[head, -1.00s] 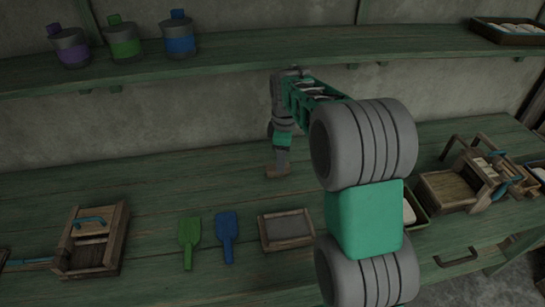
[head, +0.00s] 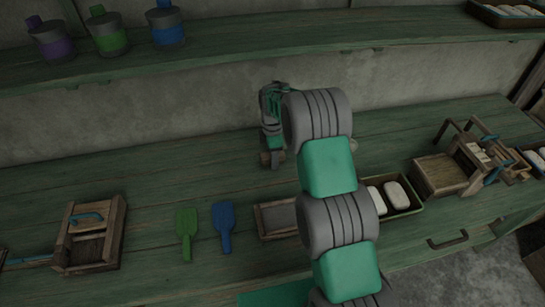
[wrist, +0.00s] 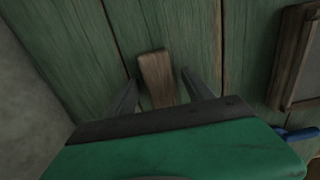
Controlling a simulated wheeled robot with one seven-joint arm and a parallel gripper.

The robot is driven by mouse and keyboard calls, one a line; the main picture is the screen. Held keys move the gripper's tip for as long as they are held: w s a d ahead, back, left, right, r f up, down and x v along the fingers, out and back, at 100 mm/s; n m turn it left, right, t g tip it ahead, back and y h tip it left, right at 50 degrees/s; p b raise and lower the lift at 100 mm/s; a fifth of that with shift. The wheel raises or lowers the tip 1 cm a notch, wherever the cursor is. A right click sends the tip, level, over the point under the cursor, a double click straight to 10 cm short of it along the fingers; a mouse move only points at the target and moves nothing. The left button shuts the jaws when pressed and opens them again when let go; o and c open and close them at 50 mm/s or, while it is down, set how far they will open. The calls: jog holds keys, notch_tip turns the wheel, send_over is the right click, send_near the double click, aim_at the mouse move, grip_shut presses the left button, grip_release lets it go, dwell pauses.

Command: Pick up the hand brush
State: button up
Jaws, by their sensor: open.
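A brown wooden piece, seemingly the hand brush (wrist: 157,76), shows in the wrist view against the green planks, between the two grey fingers of my gripper (wrist: 159,77). The fingers stand apart on either side of it, with a gap showing at each side. In the head view the brown piece (head: 273,159) is on the bench near the wall, just below my gripper (head: 271,147). Most of the brush is hidden by my gripper, and I cannot see bristles.
A wooden-framed tray (head: 275,218), a blue scoop (head: 224,227) and a green scoop (head: 187,233) lie nearer the bench front. A wooden box (head: 91,236) stands left. A tray of white blocks (head: 418,207) is to the right. The shelf (head: 250,38) overhangs behind.

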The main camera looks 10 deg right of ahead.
jog(key=shift+c, duration=0.2)
grip_shut()
dwell(0.3)
jog(key=shift+r, duration=0.1)
jog(key=shift+r, duration=0.25)
jog(key=r, duration=0.1)
jog(key=r+b, duration=0.1)
jog(key=r, duration=0.1)
jog(key=shift+s+a+b, duration=0.1)
jog(key=shift+s+b, duration=0.15)
jog(key=shift+b, duration=0.05)
jog(key=s+a+r+b, duration=0.2)
jog(key=s+a+r, duration=0.1)
jog(key=s+r, duration=0.6)
jog(key=s, duration=0.4)
jog(key=shift+a+r+b, duration=0.15)
jog(key=shift+a+b, duration=0.05)
jog(key=shift+b, duration=0.2)
